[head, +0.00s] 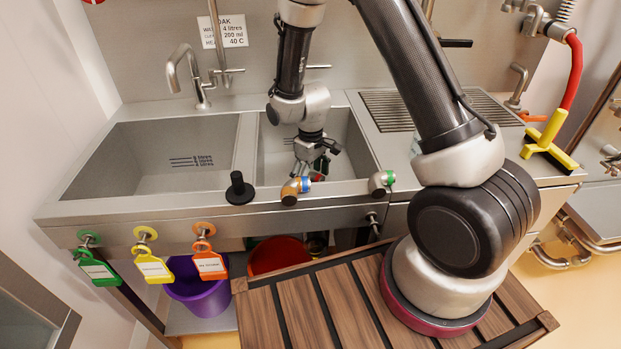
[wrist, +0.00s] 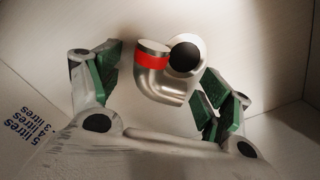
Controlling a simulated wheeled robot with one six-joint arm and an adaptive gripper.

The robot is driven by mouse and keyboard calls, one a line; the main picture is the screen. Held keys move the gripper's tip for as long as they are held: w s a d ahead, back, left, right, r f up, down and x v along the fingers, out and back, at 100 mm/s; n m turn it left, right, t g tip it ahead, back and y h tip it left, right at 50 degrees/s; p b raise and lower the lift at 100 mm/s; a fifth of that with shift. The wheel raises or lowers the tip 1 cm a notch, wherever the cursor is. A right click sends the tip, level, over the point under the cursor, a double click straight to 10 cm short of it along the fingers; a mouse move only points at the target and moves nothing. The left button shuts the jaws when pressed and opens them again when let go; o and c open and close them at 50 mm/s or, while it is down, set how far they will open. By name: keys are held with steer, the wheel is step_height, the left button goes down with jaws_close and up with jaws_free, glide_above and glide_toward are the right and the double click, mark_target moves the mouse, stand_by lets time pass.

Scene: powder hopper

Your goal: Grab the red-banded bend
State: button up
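My gripper (head: 312,166) reaches down into this basin. In the wrist view my gripper (wrist: 160,72) is open, its green pads on either side of the bend. The left pad stands apart from it; the right pad is close, and I cannot tell if it touches.
A tap (head: 190,75) rises behind the empty left basin (head: 150,160). A yellow squeegee (head: 548,135) lies at the right.

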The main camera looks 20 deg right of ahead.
steer(key=c, duration=1.1)
